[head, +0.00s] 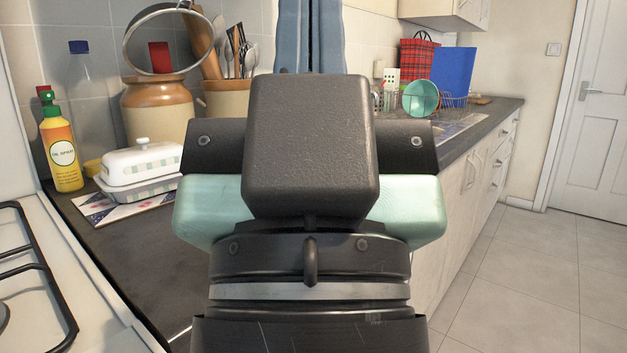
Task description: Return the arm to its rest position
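Large parts of my own arm (310,150) fill the middle of the head view: a dark block, a bolted dark crossbar with pale green parts behind it, and a banded dark joint below. Its end points away from me, over the counter. My gripper's fingers cannot be made out clearly, so whether they are open or shut does not show. Nothing is seen held. The arm hides the middle of the counter and part of the wall.
On the dark counter (120,255) at left are a yellow spray bottle (62,150), a white butter dish (142,165) and stoneware jars (158,108). A hob (25,270) is nearest. A dish rack with a turquoise bowl (421,97) stands at right. The tiled floor (530,270) at right is clear.

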